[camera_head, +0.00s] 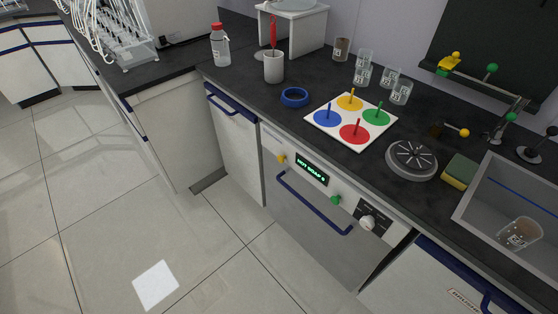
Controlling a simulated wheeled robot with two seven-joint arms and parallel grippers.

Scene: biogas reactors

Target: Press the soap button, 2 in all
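The dishwasher-like appliance (318,232) is built in under the dark counter, with a blue bar handle on its closed door. Its front panel has a dark display (311,169) with green text that seems to read "HOT SOAP" and a last character too small to read surely. A yellow button (282,158) sits left of the display and a green button (335,199) right of it. A white knob (367,222) is further right. I cannot tell from labels which button is for soap. Neither of my grippers is in view.
On the counter are a white board (315,121) with four coloured pegged discs, a blue ring (294,97), a white cup (274,67), a red-capped bottle (220,50) and several glass beakers. A sponge (459,172) lies near the sink (490,170). The floor before the appliance is clear.

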